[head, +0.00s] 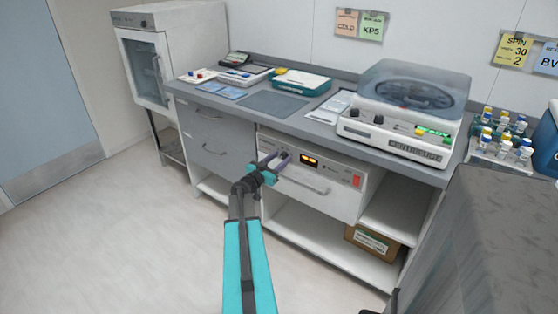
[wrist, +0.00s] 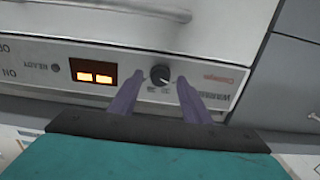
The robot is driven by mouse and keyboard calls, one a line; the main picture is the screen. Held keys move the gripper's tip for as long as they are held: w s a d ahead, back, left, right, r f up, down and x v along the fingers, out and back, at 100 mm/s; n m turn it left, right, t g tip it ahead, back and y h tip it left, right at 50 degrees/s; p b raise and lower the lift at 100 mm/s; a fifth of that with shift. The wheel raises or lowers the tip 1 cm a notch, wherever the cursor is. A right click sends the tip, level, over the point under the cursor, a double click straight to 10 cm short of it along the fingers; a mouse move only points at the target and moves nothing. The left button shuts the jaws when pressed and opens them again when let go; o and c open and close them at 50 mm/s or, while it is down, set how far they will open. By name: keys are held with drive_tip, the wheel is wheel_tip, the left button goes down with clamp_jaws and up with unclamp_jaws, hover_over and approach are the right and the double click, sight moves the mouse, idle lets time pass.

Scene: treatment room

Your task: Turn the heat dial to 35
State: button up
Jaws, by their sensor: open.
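The heat dial (wrist: 160,75) is a small round black knob on the white front panel of the warming unit (head: 330,176). In the wrist view it sits between the tips of my two purple fingers, with a gap visible on each side. My gripper (wrist: 161,81) is open around the dial and holds nothing. In the head view my gripper (head: 272,160) is at the left part of the panel and covers most of the dial. An orange lit display (wrist: 95,71) is beside the dial; it also shows in the head view (head: 309,160). I cannot read its value.
The unit has a bar handle (head: 303,181) below and a red switch (head: 357,181) at its right. A centrifuge (head: 400,120) stands on the counter (head: 320,117) above. A cardboard box (head: 372,242) is on the shelf below. The floor at left is clear.

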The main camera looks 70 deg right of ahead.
drive_tip(key=shift+a, duration=0.1)
drive_tip(key=c, duration=1)
drive_tip(key=shift+c, duration=0.2)
drive_tip(key=shift+m, duration=0.3)
drive_tip(key=m, duration=0.3)
drive_tip(key=shift+m+b, duration=0.3)
drive_tip(key=m+b, duration=0.1)
drive_tip(key=m, duration=0.3)
drive_tip(key=shift+s+f+m+b, duration=0.1)
drive_tip(key=shift+m+b, duration=0.2)
drive_tip(key=shift+b, duration=0.1)
drive_tip(key=m+b, duration=0.3)
drive_tip(key=m, duration=0.2)
drive_tip(key=shift+f, duration=0.1)
drive_tip(key=shift+m+b, duration=1.1)
drive_tip(key=shift+m, duration=0.9)
